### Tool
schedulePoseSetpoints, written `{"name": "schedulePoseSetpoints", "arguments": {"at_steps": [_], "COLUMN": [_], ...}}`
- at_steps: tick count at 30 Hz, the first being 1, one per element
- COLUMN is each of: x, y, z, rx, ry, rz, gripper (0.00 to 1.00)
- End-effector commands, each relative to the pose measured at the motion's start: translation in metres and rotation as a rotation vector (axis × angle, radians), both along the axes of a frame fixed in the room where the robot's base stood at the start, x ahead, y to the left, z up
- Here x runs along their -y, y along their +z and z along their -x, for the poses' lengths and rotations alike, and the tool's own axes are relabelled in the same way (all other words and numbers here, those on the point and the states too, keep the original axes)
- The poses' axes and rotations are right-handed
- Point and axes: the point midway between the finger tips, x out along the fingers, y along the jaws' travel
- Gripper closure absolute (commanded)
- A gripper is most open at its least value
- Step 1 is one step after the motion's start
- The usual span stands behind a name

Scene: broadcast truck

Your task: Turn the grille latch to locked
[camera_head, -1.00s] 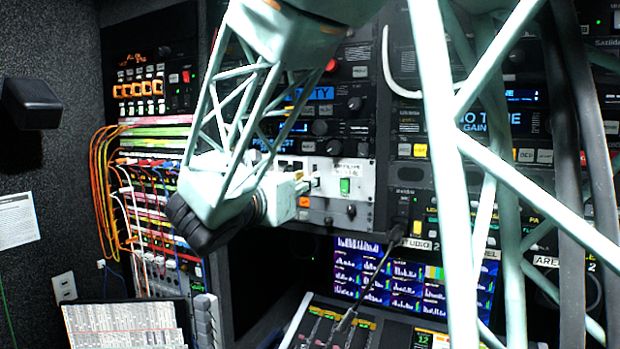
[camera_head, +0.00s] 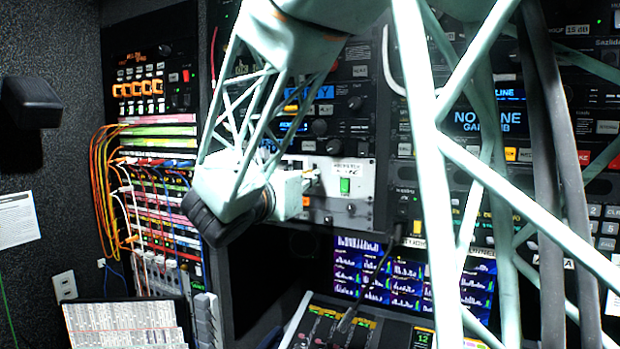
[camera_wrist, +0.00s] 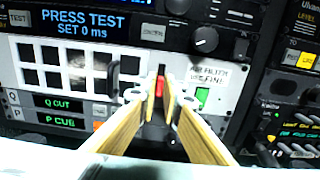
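In the wrist view a pale panel (camera_wrist: 222,76) carries small lettering and a green label (camera_wrist: 202,97). A small red part (camera_wrist: 159,87) on a dark upright piece, which looks like the grille latch, sits left of that label. My gripper (camera_wrist: 160,98) has its two tan fingers on either side of this part, with a gap between the tips; I cannot tell whether they touch it. In the head view my gripper (camera_head: 312,181) points at the pale panel (camera_head: 362,172), left of the green label (camera_head: 345,185). The latch cannot be made out there.
Black dials (camera_wrist: 204,40) and a display (camera_wrist: 98,22) lie above the panel. A grid of dark windows (camera_wrist: 65,65) is to the left. In the head view, patch cables (camera_head: 107,190) hang at left, a black cable (camera_head: 368,285) hangs below my gripper, and a console (camera_head: 330,328) stands underneath.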

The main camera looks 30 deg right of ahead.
Motion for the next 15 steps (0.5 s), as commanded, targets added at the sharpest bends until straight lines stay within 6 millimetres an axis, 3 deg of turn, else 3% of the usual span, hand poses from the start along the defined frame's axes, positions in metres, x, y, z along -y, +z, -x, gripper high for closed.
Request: {"name": "schedulePoseSetpoints", "arguments": {"at_steps": [15], "x": [-0.0001], "y": [0.0008], "z": [0.0], "rx": [-0.029], "ry": [0.0], "rz": [0.02], "gripper": [1.0]}}
